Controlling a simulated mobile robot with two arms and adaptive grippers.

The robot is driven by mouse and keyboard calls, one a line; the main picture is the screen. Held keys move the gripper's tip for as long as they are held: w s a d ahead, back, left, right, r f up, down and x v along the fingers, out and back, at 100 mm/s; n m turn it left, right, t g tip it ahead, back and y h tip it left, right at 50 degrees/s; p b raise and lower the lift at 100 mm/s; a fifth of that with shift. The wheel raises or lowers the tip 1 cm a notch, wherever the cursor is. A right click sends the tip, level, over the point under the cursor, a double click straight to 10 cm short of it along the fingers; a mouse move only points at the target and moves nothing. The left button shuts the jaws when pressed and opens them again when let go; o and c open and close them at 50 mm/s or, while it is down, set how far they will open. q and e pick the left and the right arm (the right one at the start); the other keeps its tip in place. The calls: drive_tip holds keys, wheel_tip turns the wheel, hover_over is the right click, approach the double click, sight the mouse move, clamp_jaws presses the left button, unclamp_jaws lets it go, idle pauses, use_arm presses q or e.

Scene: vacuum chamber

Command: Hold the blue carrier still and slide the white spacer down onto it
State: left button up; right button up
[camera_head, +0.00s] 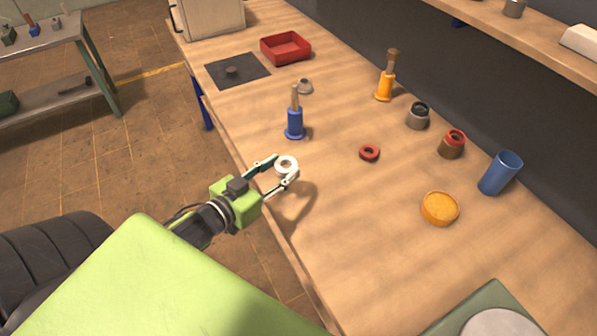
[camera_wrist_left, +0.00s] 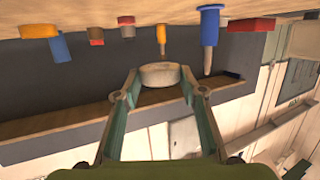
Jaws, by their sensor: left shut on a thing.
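The blue carrier (camera_head: 294,127) stands upright on the wooden workbench, with a tan peg rising from its top. It also shows in the wrist view (camera_wrist_left: 209,28), where the picture is upside down and the peg points downward. My left gripper (camera_head: 285,168) is shut on the white spacer (camera_head: 292,163), a ring with a hole, and holds it above the bench near the front edge. The spacer is apart from the carrier, nearer to me and slightly lower in the head view. In the wrist view the spacer (camera_wrist_left: 159,75) sits between both fingertips. My right gripper is not in view.
An orange carrier (camera_head: 384,89) with a peg, a red ring (camera_head: 369,153), a grey ring (camera_head: 305,86) and a blue cup (camera_head: 500,173) stand around. A red tray (camera_head: 286,48) and a dark mat (camera_head: 238,71) lie beyond.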

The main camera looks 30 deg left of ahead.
use_arm(q)
drive_tip(key=s+a+r, duration=0.2)
drive_tip(key=s, duration=0.3)
drive_tip(key=shift+s+a+r, duration=0.15)
drive_tip(key=shift+a+r, duration=0.25)
